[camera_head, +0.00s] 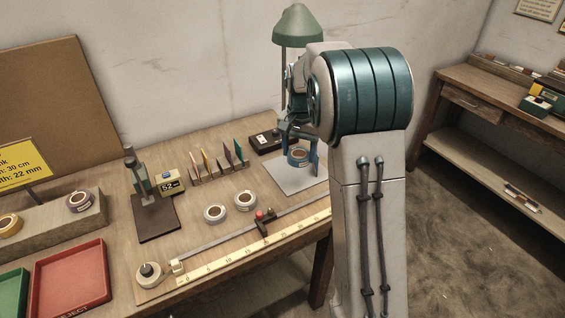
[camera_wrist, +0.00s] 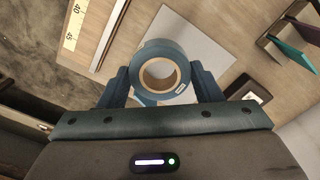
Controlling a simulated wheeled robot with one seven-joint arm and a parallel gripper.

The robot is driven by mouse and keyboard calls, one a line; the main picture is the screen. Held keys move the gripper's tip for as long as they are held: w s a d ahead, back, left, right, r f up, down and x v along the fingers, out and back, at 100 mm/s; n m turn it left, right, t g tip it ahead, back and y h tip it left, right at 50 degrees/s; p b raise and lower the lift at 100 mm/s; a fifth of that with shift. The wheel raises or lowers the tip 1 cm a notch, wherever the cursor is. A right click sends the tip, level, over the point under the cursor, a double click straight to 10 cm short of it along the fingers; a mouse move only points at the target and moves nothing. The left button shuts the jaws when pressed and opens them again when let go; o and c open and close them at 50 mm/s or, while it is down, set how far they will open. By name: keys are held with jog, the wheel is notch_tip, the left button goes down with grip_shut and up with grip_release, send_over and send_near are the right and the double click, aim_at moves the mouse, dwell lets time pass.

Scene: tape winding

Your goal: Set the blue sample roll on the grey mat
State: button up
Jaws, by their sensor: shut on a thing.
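The blue sample roll (camera_wrist: 160,52) is a ring of blue tape on a tan core with a small white label. My gripper (camera_wrist: 162,83) is shut on it, with one finger on each side, in the wrist view. In the head view the roll (camera_head: 297,157) shows between the fingers of my gripper (camera_head: 301,154), over the grey mat. The grey mat (camera_head: 292,178) lies on the right part of the bench; it also shows behind the roll in the wrist view (camera_wrist: 207,50). I cannot tell whether the roll touches the mat.
A black device (camera_head: 266,141) and a rack of coloured cards (camera_head: 216,164) stand left of the mat. Two pale rolls (camera_head: 215,213) (camera_head: 245,200) lie nearby. A ruler (camera_head: 250,248) and a rail with a red knob (camera_head: 264,218) run along the front. A green lamp (camera_head: 298,27) stands behind.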

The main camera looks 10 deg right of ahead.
jog(key=p, duration=0.1)
send_over(283, 167)
notch_tip(283, 167, down, 5)
jog(key=shift+f, duration=0.1)
jog(key=shift+f+p, duration=0.3)
jog(key=shift+f, duration=1.75)
jog(key=shift+f, duration=0.2)
jog(key=o, duration=0.9)
jog(key=shift+o, duration=0.2)
notch_tip(283, 167, up, 8)
